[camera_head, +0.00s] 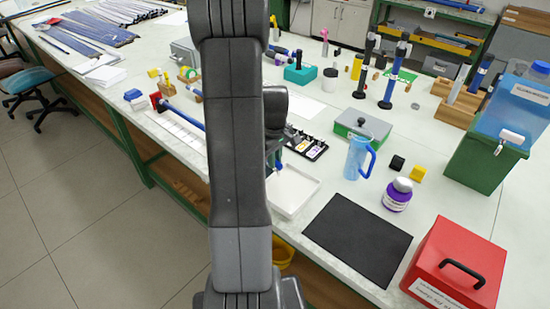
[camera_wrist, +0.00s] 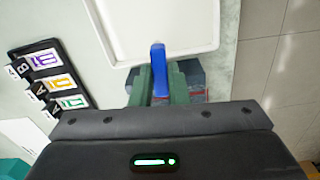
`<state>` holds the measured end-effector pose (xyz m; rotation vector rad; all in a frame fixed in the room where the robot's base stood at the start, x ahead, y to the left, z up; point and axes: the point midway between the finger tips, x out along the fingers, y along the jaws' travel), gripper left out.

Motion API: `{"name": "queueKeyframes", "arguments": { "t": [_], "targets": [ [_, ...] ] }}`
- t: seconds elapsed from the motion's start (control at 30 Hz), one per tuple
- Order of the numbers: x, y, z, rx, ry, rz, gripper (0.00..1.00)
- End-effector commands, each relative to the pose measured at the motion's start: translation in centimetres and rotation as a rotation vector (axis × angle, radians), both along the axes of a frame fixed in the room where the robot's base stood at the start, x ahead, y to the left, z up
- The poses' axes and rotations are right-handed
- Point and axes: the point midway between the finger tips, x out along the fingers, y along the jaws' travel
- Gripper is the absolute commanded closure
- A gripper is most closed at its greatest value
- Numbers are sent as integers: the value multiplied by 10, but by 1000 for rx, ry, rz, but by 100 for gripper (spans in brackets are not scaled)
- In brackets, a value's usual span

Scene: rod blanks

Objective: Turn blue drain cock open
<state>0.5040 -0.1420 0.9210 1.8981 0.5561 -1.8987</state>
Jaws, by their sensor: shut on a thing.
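The blue drain cock (camera_wrist: 159,66) shows in the wrist view as a narrow upright blue handle at the near edge of a white tray (camera_wrist: 118,48). My gripper (camera_wrist: 160,80) has its green fingers shut on this handle, one on each side. A grey-blue block (camera_wrist: 196,76) shows behind and beside the fingers, at the tray's edge. How the handle joins the block is hidden by the fingers. In the head view the white tray (camera_head: 302,197) lies just right of my arm, which hides most of the cock and the fingers.
A black panel with lettered cards (camera_wrist: 50,75) lies left of the tray in the wrist view. In the head view, a black mat (camera_head: 358,238), red box (camera_head: 457,262), blue jug (camera_head: 357,160) and purple-labelled jar (camera_head: 398,194) stand to the right. The bench edge runs close by.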

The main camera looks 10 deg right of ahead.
Motion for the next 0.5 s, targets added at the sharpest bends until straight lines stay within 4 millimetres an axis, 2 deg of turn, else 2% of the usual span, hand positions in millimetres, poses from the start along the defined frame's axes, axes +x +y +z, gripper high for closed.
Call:
{"name": "queueKeyframes", "arguments": {
  "t": [0.2, 0.5],
  "targets": [
    [1, -1, -1, 0, -1, 97, 100],
    [1, -1, 0, -1, -1, 110, 100]
  ]
}}
